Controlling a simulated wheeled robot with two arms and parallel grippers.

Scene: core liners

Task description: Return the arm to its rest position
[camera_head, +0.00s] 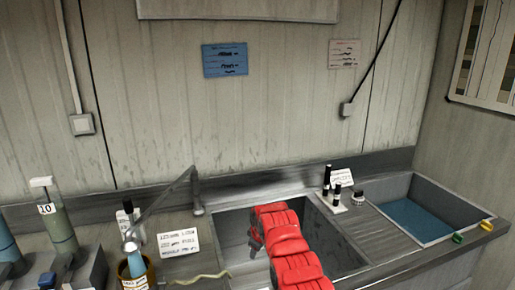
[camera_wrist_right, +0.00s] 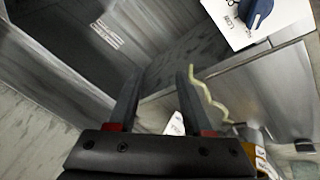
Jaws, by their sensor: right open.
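My right arm (camera_head: 283,240) is red and reaches in from the bottom of the head view over the empty left sink basin (camera_head: 318,232). Its gripper (camera_head: 255,241) is a small dark shape at the arm's left side, mostly hidden by the arm. In the right wrist view the gripper (camera_wrist_right: 157,98) shows two dark fingers spread apart with nothing held between them. The basin lies beyond the fingertips. My left gripper is not in view.
A metal faucet (camera_head: 160,207) stands left of the basin. A yellowish wavy strip (camera_head: 201,278) lies on the front counter, near a lettered card (camera_head: 178,242). Bottles stand at left. Small black-capped vials (camera_head: 336,197) stand between the basins. The right basin (camera_head: 420,217) holds blue liquid.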

